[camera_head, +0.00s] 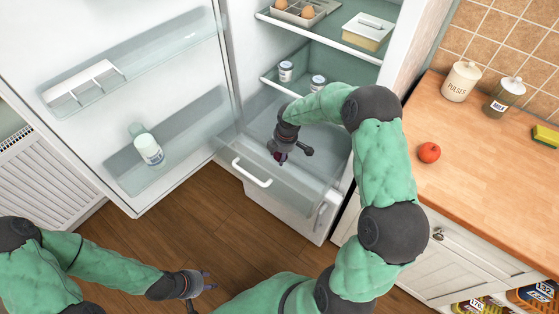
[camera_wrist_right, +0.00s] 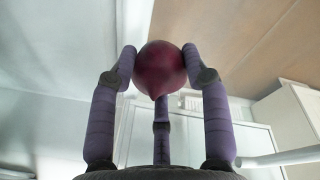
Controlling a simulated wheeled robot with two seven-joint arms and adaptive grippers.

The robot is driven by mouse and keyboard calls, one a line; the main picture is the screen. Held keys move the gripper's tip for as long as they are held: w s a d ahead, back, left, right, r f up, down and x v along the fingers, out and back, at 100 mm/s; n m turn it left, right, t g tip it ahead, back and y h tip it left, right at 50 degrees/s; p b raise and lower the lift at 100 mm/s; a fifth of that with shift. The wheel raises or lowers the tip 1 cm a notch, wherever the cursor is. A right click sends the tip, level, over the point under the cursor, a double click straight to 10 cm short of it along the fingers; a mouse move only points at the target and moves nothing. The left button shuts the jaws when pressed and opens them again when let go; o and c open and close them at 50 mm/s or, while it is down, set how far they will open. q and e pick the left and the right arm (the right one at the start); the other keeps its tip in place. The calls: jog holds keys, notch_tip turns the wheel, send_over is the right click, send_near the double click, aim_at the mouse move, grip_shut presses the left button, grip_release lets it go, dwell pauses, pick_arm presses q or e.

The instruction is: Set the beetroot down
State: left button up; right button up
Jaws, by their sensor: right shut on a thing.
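The beetroot (camera_wrist_right: 160,70) is round and dark purple-red, and it sits between the three fingers of my right gripper (camera_wrist_right: 160,75) in the right wrist view. In the head view, my right gripper (camera_head: 282,156) is over the fridge's lower clear drawer (camera_head: 310,175), with only a small bit of the beetroot showing. The gripper is shut on it. My left gripper (camera_head: 197,288) is low at the left, over the floor and away from the beetroot; its fingers are small and partly seen.
The fridge door (camera_head: 120,90) stands open at left, with a white jar (camera_head: 148,149) on its shelf. Two small jars stand on a fridge shelf. A tomato (camera_head: 429,152) sits on the wooden counter (camera_head: 480,180) at right, with canisters behind. Much of the counter is clear.

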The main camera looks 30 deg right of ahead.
aim_at(279, 159)
jog(key=f+b, duration=0.1)
jog(key=f, duration=0.1)
jog(key=w+f+b, duration=0.1)
jog(key=f, duration=0.1)
jog(key=shift+s, duration=0.1)
jog(key=o, duration=1.2)
jog(key=shift+f, duration=0.1)
jog(key=shift+c, duration=0.2)
jog(key=r+p, duration=0.1)
jog(key=r, duration=0.3)
jog(key=s+r+p, duration=0.1)
jog(key=r, duration=0.3)
jog(key=s+r+p, duration=0.1)
jog(key=r+p, duration=0.1)
jog(key=r, duration=0.2)
jog(key=shift+d, duration=0.3)
jog(key=shift+r, duration=0.1)
